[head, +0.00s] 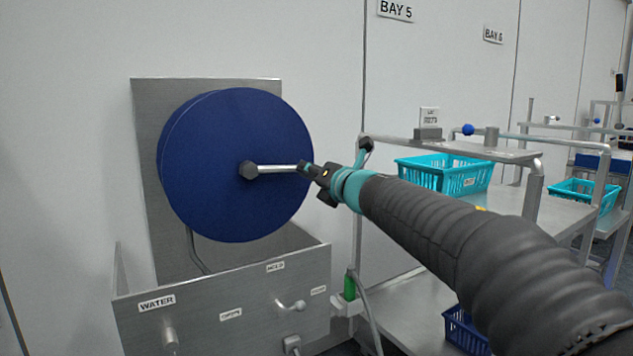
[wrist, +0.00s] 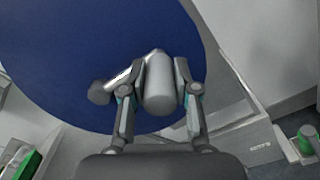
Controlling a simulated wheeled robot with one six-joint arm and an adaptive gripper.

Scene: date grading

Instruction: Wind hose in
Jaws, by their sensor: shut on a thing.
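A large blue hose reel (head: 225,150) is mounted on a grey metal back plate (head: 148,130) on the wall. A metal crank arm (head: 275,169) runs from the dark hub (head: 249,170) at its middle towards the right. My gripper (head: 311,171) is at the outer end of the crank. In the wrist view my gripper (wrist: 158,95) has its two fingers on either side of the grey crank handle (wrist: 159,85), shut on it. The blue reel (wrist: 90,50) fills much of that view behind the handle. A dark hose (head: 193,252) hangs from below the reel into the metal trough.
Below the reel is a metal trough (head: 215,318) labelled WATER, with taps on its front. A green-topped fitting (head: 350,287) stands at its right. Shelving with a turquoise basket (head: 420,172) stands further right, behind my arm.

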